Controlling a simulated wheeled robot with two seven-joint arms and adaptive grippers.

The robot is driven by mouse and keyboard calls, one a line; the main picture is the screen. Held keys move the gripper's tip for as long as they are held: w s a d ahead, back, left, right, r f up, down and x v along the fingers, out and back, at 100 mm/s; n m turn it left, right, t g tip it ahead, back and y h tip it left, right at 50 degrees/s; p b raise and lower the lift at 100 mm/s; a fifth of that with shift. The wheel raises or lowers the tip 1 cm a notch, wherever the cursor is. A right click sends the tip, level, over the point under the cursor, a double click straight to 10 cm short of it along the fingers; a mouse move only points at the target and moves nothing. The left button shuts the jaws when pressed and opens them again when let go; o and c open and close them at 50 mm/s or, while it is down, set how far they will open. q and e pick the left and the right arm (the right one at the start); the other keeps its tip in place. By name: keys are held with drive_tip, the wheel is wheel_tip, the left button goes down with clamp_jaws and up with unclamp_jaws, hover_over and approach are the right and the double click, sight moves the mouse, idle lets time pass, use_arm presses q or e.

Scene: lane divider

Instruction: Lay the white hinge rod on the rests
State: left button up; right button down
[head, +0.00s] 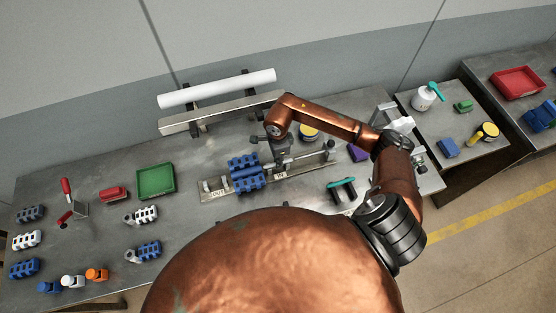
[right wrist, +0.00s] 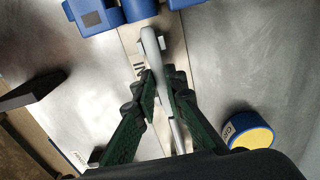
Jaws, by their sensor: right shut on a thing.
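My right gripper (head: 283,162) is over the right part of the metal fixture (head: 213,194), next to the blue divider links (head: 246,173). In the right wrist view its green-padded fingers (right wrist: 164,92) are shut on a pale, slim rod (right wrist: 180,132), which looks like the white hinge rod. The rod runs along the fixture, its far end towards the blue links (right wrist: 95,15). A pale slotted block (right wrist: 150,42), seemingly a rest, stands beside that end. I cannot tell whether the rod touches it. My left gripper is not in view.
A thick white cylinder (head: 217,88) lies behind the fixture. A blue and yellow round container (head: 309,131) stands close behind my right gripper. A teal-handled tool (head: 342,183) lies in front. A green tray (head: 156,180) and several links lie left.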

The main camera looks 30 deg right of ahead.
drive_tip(key=shift+f, duration=0.15)
drive_tip(key=c, duration=2.4)
unclamp_jaws()
drive_tip(key=o, duration=0.4)
drive_tip(key=shift+r, duration=0.5)
wheel_tip(320, 180, up, 11)
drive_tip(key=shift+r+b, duration=0.2)
drive_tip(key=shift+b, duration=0.75)
